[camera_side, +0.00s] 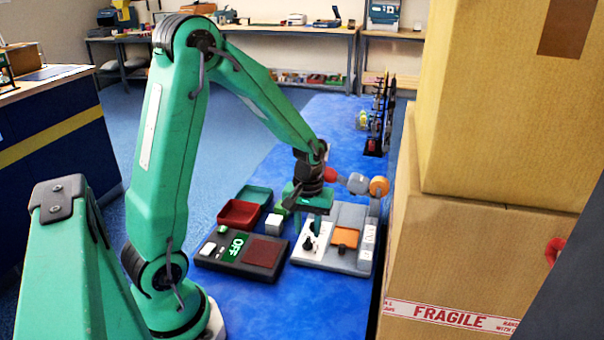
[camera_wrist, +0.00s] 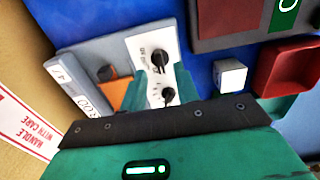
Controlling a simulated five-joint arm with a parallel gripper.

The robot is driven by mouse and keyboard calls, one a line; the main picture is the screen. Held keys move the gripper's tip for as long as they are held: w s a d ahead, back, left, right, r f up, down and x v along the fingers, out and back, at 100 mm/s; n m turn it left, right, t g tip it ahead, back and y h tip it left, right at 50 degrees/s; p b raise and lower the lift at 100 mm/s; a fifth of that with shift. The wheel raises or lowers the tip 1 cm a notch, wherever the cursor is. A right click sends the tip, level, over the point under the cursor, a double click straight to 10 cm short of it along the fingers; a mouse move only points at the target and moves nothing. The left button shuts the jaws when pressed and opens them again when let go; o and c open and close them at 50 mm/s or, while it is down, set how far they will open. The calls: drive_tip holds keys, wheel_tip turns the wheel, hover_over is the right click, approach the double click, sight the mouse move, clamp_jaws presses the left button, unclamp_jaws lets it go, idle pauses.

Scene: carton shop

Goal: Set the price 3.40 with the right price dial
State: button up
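The price unit (camera_side: 348,262) is a pale grey block with a white dial plate (camera_wrist: 137,46), an orange part (camera_side: 345,237) and a white strip with print. In the wrist view, the plate carries two black dials: one farther from my gripper (camera_wrist: 160,61) and one close to its edge (camera_wrist: 169,96). In the side view, one dial (camera_side: 308,243) shows clearly; the other is largely behind my gripper. My gripper (camera_side: 317,226) points down over the plate. The price setting is unreadable.
A black box with a green OFF display (camera_side: 236,246) and dark red pad stands left of the unit. A white cube (camera_side: 273,224), a red tray (camera_side: 239,213) and a green tray (camera_side: 255,194) lie behind it. Stacked cartons (camera_side: 480,255) close off the right side. The blue mat in front is clear.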

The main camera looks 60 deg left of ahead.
sight(308, 243)
drive_tip(key=shift+f, duration=1.5)
clamp_jaws()
